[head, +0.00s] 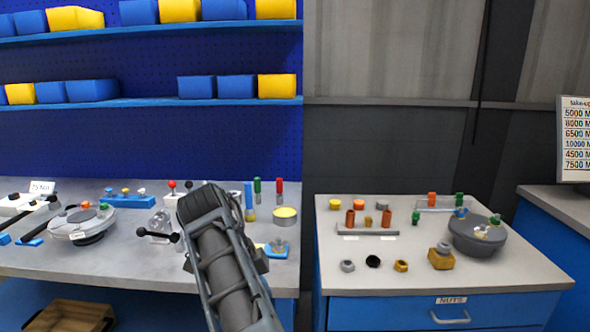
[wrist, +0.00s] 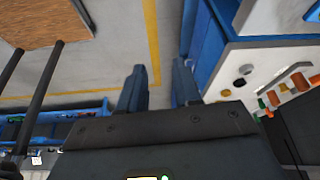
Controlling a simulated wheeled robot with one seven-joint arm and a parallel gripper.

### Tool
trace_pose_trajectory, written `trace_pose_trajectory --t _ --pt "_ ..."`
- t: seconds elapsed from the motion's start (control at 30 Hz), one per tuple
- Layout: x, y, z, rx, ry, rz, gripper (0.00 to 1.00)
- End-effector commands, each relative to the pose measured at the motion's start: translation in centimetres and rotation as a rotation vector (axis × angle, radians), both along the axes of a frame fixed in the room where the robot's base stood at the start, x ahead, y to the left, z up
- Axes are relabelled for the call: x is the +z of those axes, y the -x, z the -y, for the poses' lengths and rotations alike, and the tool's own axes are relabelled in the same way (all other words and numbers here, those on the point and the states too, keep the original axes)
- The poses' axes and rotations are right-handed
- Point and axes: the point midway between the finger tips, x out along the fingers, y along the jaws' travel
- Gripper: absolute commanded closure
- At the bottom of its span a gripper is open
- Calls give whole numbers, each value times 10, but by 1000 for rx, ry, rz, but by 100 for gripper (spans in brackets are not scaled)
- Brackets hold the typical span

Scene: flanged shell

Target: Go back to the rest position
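My gripper (wrist: 159,82) shows in the wrist view with its two dark blue fingers well apart. Nothing is between them, only grey floor with a yellow line beyond. In the head view my arm rises from the bottom in front of the left bench (head: 130,262), hiding part of its top. The gripper itself cannot be made out there. A pale round flanged part (head: 82,222) lies on the left bench, and a dark grey round part (head: 478,237) sits on the right bench (head: 345,272).
The right bench holds several nuts and coloured pegs, with a drawer (head: 450,308) below. Shelves with blue and yellow bins (head: 92,90) hang behind the left bench. A wooden crate (head: 75,316) is under it. A gap separates the benches. The wrist view shows open floor (wrist: 115,60).

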Motion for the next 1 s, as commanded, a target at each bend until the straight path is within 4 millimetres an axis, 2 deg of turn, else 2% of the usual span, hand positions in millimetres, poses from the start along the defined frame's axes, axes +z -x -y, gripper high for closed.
trace_pose_trajectory --t 0.33,0.57,0.77,0.9,1.0 --pt "-43 0 23 78 -15 17 67" --pt "-87 5 50 171 -32 39 67" --pt "-144 19 87 302 -48 74 67" --pt "-190 41 123 435 -57 115 67" --pt "-217 62 147 533 -58 151 67"
